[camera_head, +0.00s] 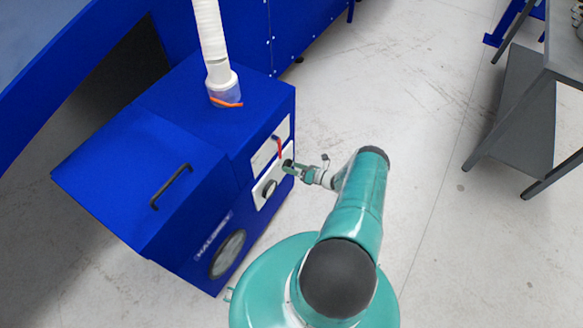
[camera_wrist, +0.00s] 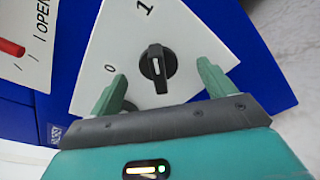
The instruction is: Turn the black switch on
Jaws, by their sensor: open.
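The black switch (camera_wrist: 156,68) is a round knob with a raised grip and a white line, on a white panel (camera_wrist: 195,55) marked 0 and 1. In the wrist view its grip runs nearly up and down, and the white line points roughly toward the 1. My gripper (camera_wrist: 162,84) is open, with one green finger on each side of the switch. I cannot tell whether a finger touches it. In the head view my gripper (camera_head: 287,166) is at the white panels on the blue machine (camera_head: 185,135), hiding part of them.
A red lever (camera_head: 278,147) is on the panel above, marked OPEN in the wrist view. A round knob (camera_head: 268,188) is on the lower panel. A black handle (camera_head: 171,187) and a white hose (camera_head: 210,40) are on the machine. Floor is clear to the right, before a grey table (camera_head: 520,110).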

